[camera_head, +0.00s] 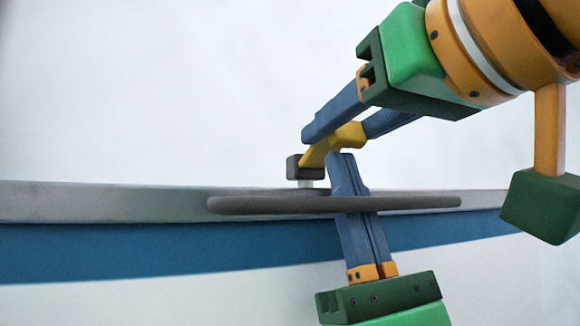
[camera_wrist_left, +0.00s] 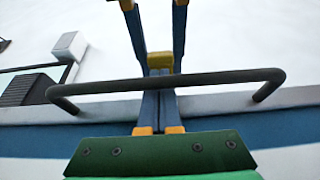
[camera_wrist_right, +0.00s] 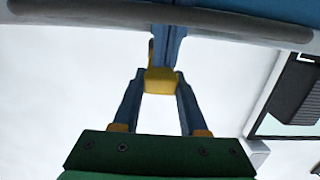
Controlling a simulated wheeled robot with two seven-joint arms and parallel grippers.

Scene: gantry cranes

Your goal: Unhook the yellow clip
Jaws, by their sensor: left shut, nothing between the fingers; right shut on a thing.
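The yellow clip (camera_head: 345,136) is between the blue fingers of my right gripper (camera_head: 338,128), which comes from the upper right in the head view. The clip's lower left end meets a small dark grey block (camera_head: 305,168) above the rail. The clip also shows between those fingers in the right wrist view (camera_wrist_right: 160,82) and beyond the bar in the left wrist view (camera_wrist_left: 160,61). My left gripper (camera_head: 342,157) comes from below with its fingers together and empty, tips close below the clip. Whether they touch it is unclear. The clip's far side is hidden.
A dark grey bar (camera_head: 270,205) crosses my left fingers; in the left wrist view it passes in front of them. Behind it runs a grey ledge (camera_head: 100,200) above a blue stripe (camera_head: 120,252). A ribbed dark unit (camera_wrist_left: 28,90) and white block (camera_wrist_left: 69,45) stand at left there.

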